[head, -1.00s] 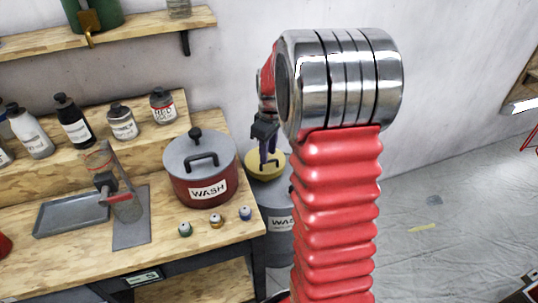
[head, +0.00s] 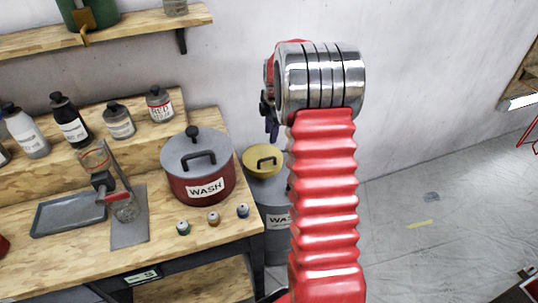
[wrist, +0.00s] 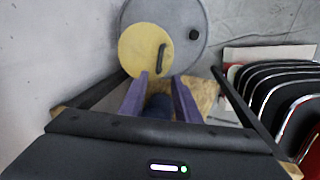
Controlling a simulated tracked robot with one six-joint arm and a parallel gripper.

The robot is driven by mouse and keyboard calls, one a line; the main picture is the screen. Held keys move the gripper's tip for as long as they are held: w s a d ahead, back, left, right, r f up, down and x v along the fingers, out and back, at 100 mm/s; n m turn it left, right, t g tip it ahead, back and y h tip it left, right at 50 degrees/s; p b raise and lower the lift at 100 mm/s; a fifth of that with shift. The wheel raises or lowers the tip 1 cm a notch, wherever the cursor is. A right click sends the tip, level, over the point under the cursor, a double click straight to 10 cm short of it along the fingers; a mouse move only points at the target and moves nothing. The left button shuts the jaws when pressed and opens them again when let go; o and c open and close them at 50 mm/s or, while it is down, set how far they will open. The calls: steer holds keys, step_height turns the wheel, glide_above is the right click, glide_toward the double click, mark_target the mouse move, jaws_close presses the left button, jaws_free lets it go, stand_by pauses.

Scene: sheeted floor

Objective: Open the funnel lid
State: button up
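In the wrist view the yellow lid (wrist: 136,54) lies flat at the edge of the drum's grey top (wrist: 188,20), which has a black knob. My gripper (head: 271,132) is above the lid, apart from it, partly hidden by my arm in the head view.
A red WASH pot (head: 203,190) with a grey lid stands on the wooden bench left of the drum. Three small bottles (head: 213,218) stand near the bench edge. A wall is behind; sheeted floor (head: 440,200) at right is mostly clear.

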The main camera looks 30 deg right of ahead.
mark_target(268, 158)
steer(key=shift+f, duration=0.1)
steer(key=w+f, duration=0.1)
steer(key=f, duration=0.8)
steer(key=w+f, duration=0.1)
steer(key=f, duration=0.3)
steer(key=shift+w+d+f, duration=0.2)
steer(key=shift+w+d, duration=0.1)
steer(key=shift+d, duration=0.05)
jaws_close()
steer(key=shift+s+d, duration=0.1)
steer(key=shift+d, duration=0.05)
stand_by(0.4)
